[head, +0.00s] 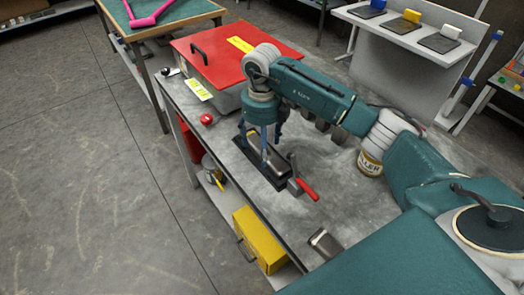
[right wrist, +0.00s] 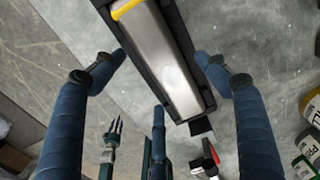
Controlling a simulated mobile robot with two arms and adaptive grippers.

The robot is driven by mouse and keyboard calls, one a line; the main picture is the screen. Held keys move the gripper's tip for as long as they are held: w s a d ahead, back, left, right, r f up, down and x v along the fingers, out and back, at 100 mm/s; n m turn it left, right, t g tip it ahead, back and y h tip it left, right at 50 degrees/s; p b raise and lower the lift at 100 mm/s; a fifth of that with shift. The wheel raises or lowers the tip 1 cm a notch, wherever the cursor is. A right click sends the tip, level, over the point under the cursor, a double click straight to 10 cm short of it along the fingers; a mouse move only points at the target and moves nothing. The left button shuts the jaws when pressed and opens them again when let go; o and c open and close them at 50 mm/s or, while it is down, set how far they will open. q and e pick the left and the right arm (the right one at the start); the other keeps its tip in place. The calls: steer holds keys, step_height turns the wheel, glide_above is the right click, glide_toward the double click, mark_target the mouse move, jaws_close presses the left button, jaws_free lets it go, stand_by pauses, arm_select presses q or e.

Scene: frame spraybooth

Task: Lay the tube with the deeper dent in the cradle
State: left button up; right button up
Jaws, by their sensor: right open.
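A grey metal tube (right wrist: 165,62) with a yellow band at one end lies in the black cradle (right wrist: 205,86), seen from above in the right wrist view. A faint pale oval, possibly a dent, shows on its side. In the head view the cradle (head: 272,178) stands on the grey bench, with my right gripper (head: 262,146) over it. My right gripper (right wrist: 163,62) is open, its blue fingers spread either side of the tube and cradle. A second metal piece (head: 325,242), perhaps another tube, lies at the bench's front edge, partly hidden by my body. My left gripper is not in view.
A red-handled clamp (head: 305,188) sits at the cradle's near end. A filler can (head: 370,162) stands to the right. A red-lidded box (head: 225,60) and a red cap (head: 206,119) lie further back. A yellow case (head: 258,240) is on the lower shelf.

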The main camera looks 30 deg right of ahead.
step_height(320, 180, up, 10)
steer(key=b, duration=0.2)
steer(key=shift+f, duration=0.1)
stand_by(0.4)
